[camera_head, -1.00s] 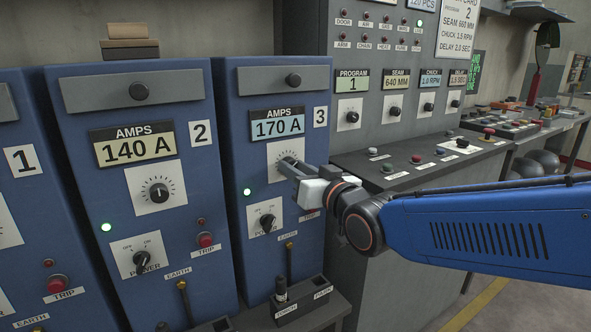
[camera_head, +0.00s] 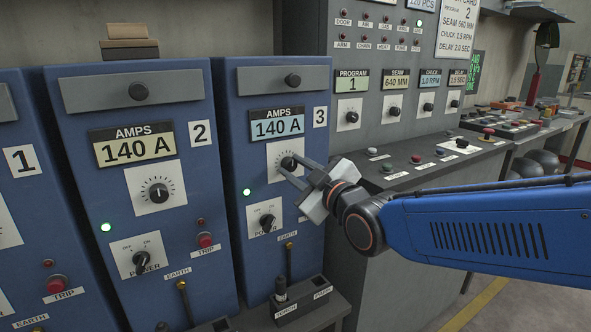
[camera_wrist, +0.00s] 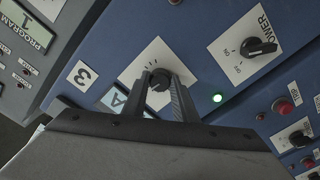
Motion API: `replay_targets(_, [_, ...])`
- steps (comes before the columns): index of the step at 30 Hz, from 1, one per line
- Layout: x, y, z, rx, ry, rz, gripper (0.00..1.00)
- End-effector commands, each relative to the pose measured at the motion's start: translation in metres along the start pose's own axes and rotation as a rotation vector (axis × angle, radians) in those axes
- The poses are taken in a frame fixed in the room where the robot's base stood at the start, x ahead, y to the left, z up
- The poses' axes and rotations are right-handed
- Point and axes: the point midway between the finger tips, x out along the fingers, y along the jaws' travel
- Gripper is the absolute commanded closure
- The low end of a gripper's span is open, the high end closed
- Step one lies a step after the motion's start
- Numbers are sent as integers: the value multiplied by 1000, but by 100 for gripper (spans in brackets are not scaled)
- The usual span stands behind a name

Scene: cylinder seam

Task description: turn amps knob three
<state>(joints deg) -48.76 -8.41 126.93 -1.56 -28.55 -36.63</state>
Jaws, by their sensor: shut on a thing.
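Blue unit 3 (camera_head: 230,100) carries the amps knob (camera_head: 289,163), a black knob on a white dial plate. The amps display (camera_head: 277,126) above it reads 140 A. My gripper (camera_head: 295,168) reaches in from the right and is shut on the amps knob. In the wrist view the knob (camera_wrist: 158,83) sits between the two fingertips, and the plate marked 3 (camera_wrist: 82,75) lies to its left. The view is turned, and the wrist body hides part of the amps display.
Below the amps knob is the power knob (camera_head: 266,222), with a lit green lamp (camera_head: 247,192) to its upper left. Unit 2 (camera_head: 75,195) stands to the left, its display reading 140 A. A grey control console (camera_head: 385,120) with several knobs and buttons stands right.

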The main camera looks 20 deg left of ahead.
Motion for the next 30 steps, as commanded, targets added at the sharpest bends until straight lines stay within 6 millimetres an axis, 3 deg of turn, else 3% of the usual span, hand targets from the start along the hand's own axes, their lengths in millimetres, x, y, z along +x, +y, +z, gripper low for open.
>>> replay_targets(9, [0,0,1,-103,-1,-1,97])
replay_targets(24, [0,-1,1,-119,-1,-1,97])
replay_targets(25, [0,-1,1,-119,-1,-1,67])
replay_targets(26, [0,-1,1,-119,-1,-1,60])
replay_targets(27, [0,-1,1,-119,-1,-1,56])
replay_targets(30, [0,0,0,-118,-1,-1,56])
